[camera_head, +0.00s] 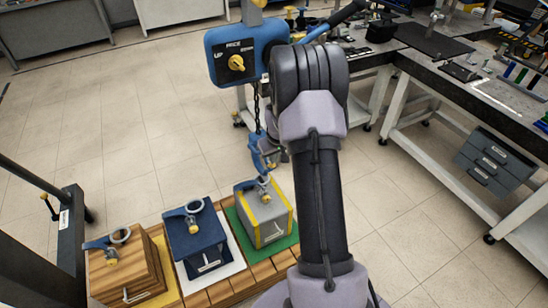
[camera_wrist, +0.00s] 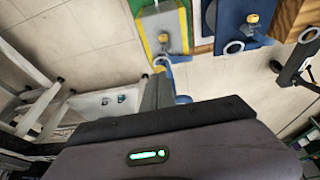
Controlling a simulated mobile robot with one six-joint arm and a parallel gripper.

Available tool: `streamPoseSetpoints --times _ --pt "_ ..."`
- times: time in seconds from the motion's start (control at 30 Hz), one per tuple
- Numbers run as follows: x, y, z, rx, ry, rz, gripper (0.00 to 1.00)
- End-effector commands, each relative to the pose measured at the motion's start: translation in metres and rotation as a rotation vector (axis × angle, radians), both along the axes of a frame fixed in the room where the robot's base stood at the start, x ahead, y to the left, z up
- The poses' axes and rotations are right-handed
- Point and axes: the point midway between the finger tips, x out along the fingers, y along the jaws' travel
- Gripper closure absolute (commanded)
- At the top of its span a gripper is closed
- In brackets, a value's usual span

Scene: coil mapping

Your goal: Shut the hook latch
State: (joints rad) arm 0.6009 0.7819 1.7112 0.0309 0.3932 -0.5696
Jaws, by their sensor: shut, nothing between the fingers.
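A blue hook (camera_head: 260,152) hangs on a dark chain above the grey and yellow box. Part of a blue piece, apparently this hook, shows beside my gripper in the wrist view (camera_wrist: 183,100). The latch is too small to tell whether it is open or shut. My gripper (camera_wrist: 157,88) is shut and empty, close to the hook; I cannot tell if they touch. In the head view my arm mostly hides the gripper.
The grey and yellow box (camera_head: 265,222), a blue box (camera_head: 197,243) and a wooden box (camera_head: 125,270) stand on a slatted pallet, each with a ring on top. A blue hoist control box (camera_head: 222,65) is above. Workbenches (camera_head: 480,90) stand at right; the floor behind is clear.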

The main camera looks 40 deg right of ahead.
Motion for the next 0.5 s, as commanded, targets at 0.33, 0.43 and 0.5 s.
streamPoseSetpoints --times 0.33,0.43,0.5 --pt "0.001 0.000 -0.001 0.000 0.000 0.000 1.00" --pt "0.001 0.000 0.003 0.000 -0.001 0.000 1.00" --pt "0.001 0.000 0.007 0.000 -0.001 0.000 1.00"
